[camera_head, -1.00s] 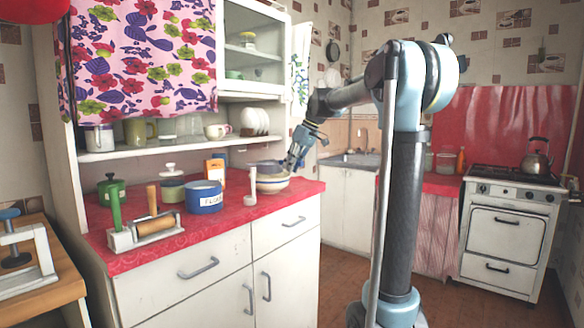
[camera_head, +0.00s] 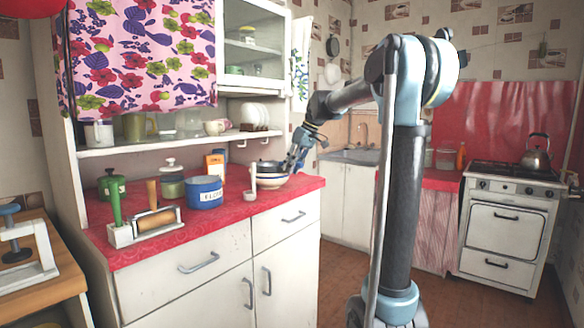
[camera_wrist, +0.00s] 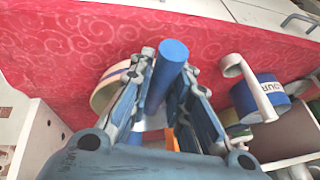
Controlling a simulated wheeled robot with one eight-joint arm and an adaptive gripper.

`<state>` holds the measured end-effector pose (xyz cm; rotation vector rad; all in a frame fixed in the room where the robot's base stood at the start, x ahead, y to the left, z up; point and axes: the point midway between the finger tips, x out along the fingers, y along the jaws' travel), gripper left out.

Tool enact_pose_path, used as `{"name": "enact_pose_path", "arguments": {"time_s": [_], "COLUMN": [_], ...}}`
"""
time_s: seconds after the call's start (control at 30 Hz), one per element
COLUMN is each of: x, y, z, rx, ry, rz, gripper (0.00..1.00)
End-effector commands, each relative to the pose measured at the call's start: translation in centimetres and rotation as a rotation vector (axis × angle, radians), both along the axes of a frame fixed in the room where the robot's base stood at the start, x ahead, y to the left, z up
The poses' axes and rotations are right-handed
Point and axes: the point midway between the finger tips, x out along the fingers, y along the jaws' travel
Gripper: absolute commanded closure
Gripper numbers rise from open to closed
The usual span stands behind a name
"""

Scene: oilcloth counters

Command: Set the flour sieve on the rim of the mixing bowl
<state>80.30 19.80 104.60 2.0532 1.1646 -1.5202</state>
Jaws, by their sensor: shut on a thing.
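The mixing bowl (camera_head: 276,183), pale with coloured bands, stands on the red counter; part of its side also shows in the wrist view (camera_wrist: 103,95). The dark flour sieve (camera_head: 266,164) is at the top of the bowl, roughly level. From here I cannot tell whether it rests on the rim or hangs just above it. My gripper (camera_head: 291,167) is at the bowl's right side. In the wrist view its fingers (camera_wrist: 160,95) are shut on the sieve's blue handle (camera_wrist: 172,58). The sieve's far parts are hidden there by the fingers.
A white ladle (camera_head: 253,180) stands close to the bowl's left. The counter's front edge is near the bowl.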

Motion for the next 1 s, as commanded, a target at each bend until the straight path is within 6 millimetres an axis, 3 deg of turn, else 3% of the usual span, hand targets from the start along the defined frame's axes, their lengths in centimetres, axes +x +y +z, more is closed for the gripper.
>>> {"name": "enact_pose_path", "arguments": {"time_s": [0.9, 0.93, 1.0], "x": [0.0, 0.0, 0.0], "y": [0.0, 0.0, 0.0], "z": [-1.6, -1.6, -1.6], "rx": [0.0, 0.0, 0.0], "ry": [0.0, 0.0, 0.0], "rz": [0.0, 0.0, 0.0], "gripper": [1.0, 0.76, 0.6]}}
